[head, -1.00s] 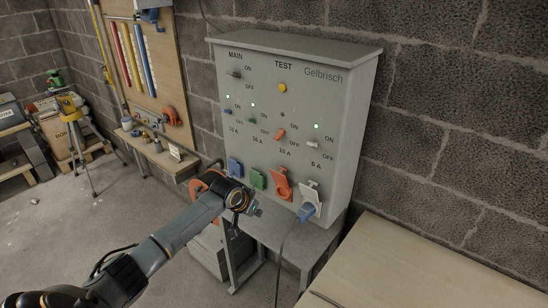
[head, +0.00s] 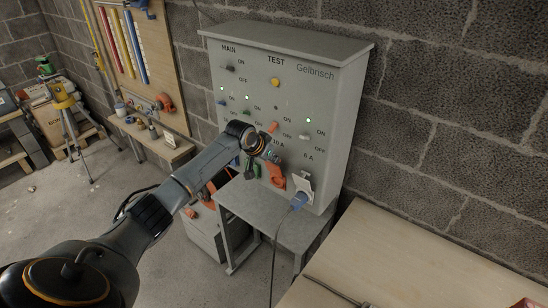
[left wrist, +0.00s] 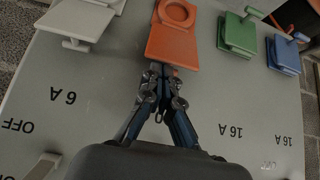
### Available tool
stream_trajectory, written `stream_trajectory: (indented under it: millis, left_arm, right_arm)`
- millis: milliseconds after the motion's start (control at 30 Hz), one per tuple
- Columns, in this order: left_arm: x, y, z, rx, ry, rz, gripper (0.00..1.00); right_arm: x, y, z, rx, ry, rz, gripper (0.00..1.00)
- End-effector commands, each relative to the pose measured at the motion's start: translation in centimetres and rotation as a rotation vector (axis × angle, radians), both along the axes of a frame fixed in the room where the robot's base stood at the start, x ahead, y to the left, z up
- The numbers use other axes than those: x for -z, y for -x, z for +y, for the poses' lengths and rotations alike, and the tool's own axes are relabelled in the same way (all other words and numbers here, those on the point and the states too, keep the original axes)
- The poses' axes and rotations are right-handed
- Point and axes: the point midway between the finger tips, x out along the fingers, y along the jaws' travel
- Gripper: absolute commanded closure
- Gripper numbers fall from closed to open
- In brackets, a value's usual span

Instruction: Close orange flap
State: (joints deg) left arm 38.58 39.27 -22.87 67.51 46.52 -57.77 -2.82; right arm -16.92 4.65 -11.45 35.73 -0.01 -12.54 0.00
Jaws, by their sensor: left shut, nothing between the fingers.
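The orange flap (left wrist: 171,46) is at the top centre of the left wrist view, with the orange socket ring (left wrist: 177,13) beyond it. It stands open, so the ring is uncovered. In the head view the orange flap and socket (head: 277,175) are on the cabinet's lower front, partly behind my gripper. My left gripper (left wrist: 164,72) is shut and empty, its fingertips at the flap's near edge; I cannot tell whether they touch. It also shows in the head view (head: 273,156), just above the flap. My right gripper is not in view.
The grey cabinet (head: 345,120) carries switches above the sockets. Beside the orange socket are green (left wrist: 238,35) and blue (left wrist: 284,54) sockets and a white one (left wrist: 82,22). A blue plug (head: 299,200) with a cable hangs at the white socket. A wooden table (head: 400,255) stands right.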

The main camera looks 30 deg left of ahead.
Motion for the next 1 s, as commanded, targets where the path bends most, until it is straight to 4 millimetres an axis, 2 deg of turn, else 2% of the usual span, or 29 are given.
stream_trajectory:
  millis: [167,600,1000]
  left_arm:
    - [0.7,-0.5,-0.1,0.000,0.000,0.000,1.00]
    - [0.9,-0.5,-0.1,0.001,0.000,-0.007,1.00]
    - [1.6,-0.3,-0.1,0.000,0.010,-0.130,1.00]
  right_arm:
    - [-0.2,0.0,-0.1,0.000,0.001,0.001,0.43]
    - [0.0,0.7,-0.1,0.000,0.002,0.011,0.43]
    - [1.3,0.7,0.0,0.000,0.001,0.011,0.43]
